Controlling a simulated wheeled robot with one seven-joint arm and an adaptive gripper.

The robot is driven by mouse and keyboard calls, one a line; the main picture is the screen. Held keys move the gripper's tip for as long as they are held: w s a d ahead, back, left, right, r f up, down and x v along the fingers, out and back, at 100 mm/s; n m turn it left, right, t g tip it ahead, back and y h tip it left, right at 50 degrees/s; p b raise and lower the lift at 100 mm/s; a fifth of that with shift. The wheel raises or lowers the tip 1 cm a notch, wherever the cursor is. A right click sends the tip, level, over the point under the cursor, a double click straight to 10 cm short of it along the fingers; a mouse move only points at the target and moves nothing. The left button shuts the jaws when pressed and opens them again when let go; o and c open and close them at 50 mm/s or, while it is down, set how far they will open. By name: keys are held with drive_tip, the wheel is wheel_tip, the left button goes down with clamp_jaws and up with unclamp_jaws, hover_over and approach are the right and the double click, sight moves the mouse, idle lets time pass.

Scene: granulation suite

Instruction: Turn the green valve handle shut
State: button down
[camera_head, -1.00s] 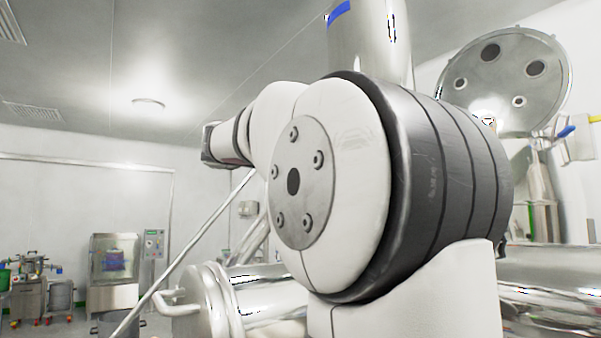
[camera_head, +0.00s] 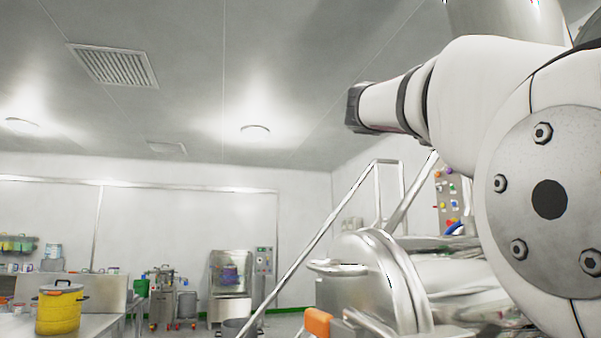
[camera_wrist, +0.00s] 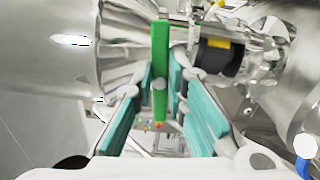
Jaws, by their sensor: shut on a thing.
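The green valve handle (camera_wrist: 160,45) stands upright in the middle of the wrist view, a long flat bar on shiny metal pipework. My gripper (camera_wrist: 162,80) has its teal-padded fingers on both sides of the handle and is shut on it. The handle's upper part rises above the fingertips, and its lower end shows between the fingers. The camera on my body shows neither the handle nor my gripper. My own white arm fills the right side of that view.
A large polished vessel (camera_wrist: 45,60) is close on the left in the wrist view, with a dark-banded pipe fitting (camera_wrist: 218,58) on the right. In the head view are a metal stair rail (camera_head: 330,215), a control panel (camera_head: 447,205) and a yellow container (camera_head: 60,312) on a left bench.

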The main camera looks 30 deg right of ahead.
drive_tip(key=shift+f+m+b, duration=0.15)
drive_tip(key=shift+m+b, duration=0.3)
drive_tip(key=shift+m, duration=0.25)
drive_tip(key=c, duration=1.6)
unclamp_jaws()
drive_tip(key=v, duration=1.2)
drive_tip(key=shift+s, duration=0.1)
